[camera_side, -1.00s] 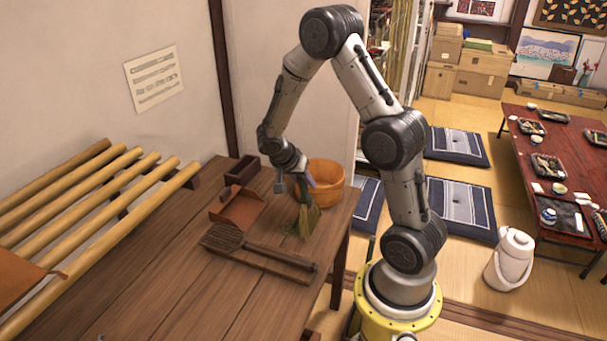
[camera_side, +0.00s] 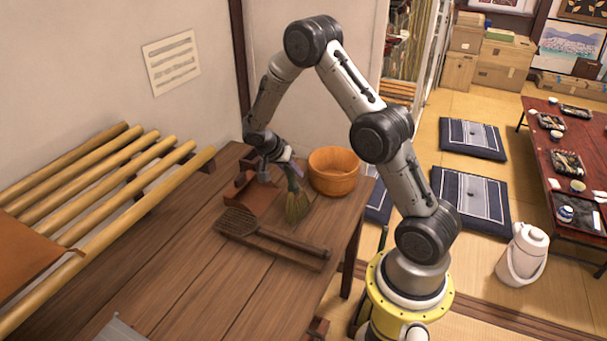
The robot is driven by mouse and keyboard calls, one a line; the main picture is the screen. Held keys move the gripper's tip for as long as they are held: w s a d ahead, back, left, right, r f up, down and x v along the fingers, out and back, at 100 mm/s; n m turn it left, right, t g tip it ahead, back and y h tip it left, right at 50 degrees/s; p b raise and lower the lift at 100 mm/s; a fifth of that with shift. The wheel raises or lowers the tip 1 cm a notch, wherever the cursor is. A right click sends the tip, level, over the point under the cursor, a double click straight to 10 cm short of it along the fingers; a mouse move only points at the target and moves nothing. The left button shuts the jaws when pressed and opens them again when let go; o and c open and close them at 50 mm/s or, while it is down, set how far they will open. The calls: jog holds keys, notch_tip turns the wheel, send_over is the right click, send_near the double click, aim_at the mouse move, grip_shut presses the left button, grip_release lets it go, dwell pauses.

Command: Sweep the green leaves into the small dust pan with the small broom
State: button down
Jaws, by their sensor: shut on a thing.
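My gripper (camera_side: 287,167) is shut on the small broom, above the far right part of the wooden table. The small broom (camera_side: 298,206) hangs with its yellow-green bristles down, at or just above the tabletop; I cannot tell if they touch. The small dust pan (camera_side: 252,199), reddish brown, lies on the table just left of the bristles, partly hidden behind my wrist at its far side. The green leaves cannot be made out clearly; the bristles may hide them.
A round wooden tub (camera_side: 334,172) stands right of my gripper. A dark flat tool with a long handle (camera_side: 275,238) lies in front of the broom. A bamboo rack (camera_side: 100,205) is at left. The front of the wooden table (camera_side: 205,270) is mostly clear.

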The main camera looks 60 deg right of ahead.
jog(key=w, duration=1.4)
notch_tip(320, 180, up, 7)
jog(key=s, duration=0.2)
jog(key=shift+s, duration=0.35)
jog(key=shift+r, duration=0.1)
